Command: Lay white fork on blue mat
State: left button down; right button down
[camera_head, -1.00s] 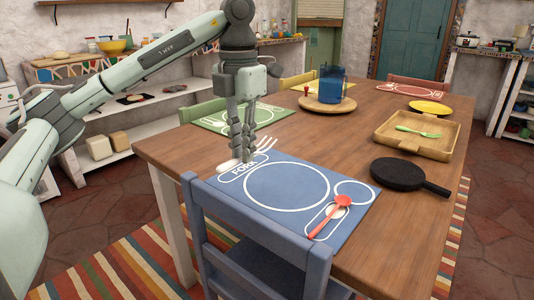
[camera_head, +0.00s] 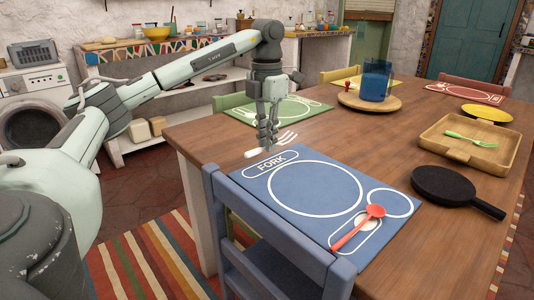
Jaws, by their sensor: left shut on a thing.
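The blue mat (camera_head: 285,205) lies flat on the near end of the table, with a white plate outline and a "FORK" outline at its left corner. The white fork (camera_head: 283,138) is in my left gripper (camera_head: 267,144), which is shut on it. The fork shows just beyond the "FORK" outline, by the mat's far-left edge, with tines to the right and handle to the left. The fingers hide its middle, and I cannot tell its exact height. My right gripper is not in view.
A red spoon (camera_head: 361,223) lies on the mat's right part. A black pan (camera_head: 445,187) stands to the right, near a wooden tray (camera_head: 430,138) with a green fork (camera_head: 470,139). A round board (camera_head: 350,101) bears a blue container (camera_head: 377,80). A blue chair (camera_head: 275,238) stands at the near edge.

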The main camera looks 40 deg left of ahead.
pick_arm(q)
notch_tip(320, 180, down, 4)
jog(key=shift+a+f, duration=0.1)
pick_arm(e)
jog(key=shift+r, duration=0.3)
pick_arm(q)
jog(key=c, duration=1.5)
grip_release()
jog(key=shift+c, duration=0.2)
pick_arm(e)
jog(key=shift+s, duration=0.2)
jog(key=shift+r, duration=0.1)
